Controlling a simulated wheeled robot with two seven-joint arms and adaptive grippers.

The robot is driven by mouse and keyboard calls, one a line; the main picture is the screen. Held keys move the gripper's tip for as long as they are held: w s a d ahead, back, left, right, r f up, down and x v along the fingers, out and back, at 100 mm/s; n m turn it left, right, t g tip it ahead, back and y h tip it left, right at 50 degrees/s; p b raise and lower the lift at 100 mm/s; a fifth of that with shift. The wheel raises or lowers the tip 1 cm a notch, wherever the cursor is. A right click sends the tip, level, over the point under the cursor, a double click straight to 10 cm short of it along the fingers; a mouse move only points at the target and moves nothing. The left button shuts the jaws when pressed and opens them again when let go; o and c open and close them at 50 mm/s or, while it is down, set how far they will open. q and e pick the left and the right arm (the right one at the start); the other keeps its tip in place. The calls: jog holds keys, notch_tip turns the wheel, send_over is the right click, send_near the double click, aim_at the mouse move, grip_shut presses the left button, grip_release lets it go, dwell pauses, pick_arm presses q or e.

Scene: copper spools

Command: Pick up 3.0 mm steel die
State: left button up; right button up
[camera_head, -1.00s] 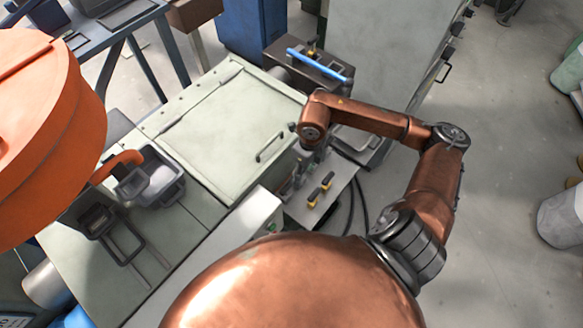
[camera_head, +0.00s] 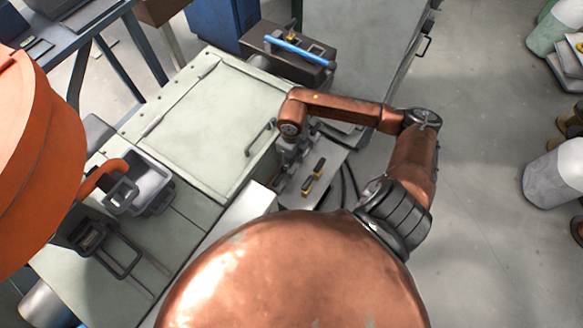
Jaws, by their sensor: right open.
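I cannot make out a 3.0 mm steel die in the camera_head view. My right gripper (camera_head: 287,160) hangs below the copper-coloured wrist of my right arm, small and partly hidden by it. It is open, and I see nothing held in it. It is above or beside a small grey shelf (camera_head: 326,187), and I cannot tell how high. Two small black and yellow pieces (camera_head: 313,178) lie on that shelf. My left gripper is out of view.
A pale green machine cabinet (camera_head: 215,125) with a handle stands left of my right gripper. A grey tray (camera_head: 150,190) sits on it. A blue rod (camera_head: 300,50) lies on a dark block behind. A large orange round body (camera_head: 35,165) fills the left. Open floor (camera_head: 490,220) lies right.

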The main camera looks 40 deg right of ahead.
jog(key=c, duration=1.2)
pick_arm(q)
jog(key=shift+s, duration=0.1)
pick_arm(e)
grip_shut()
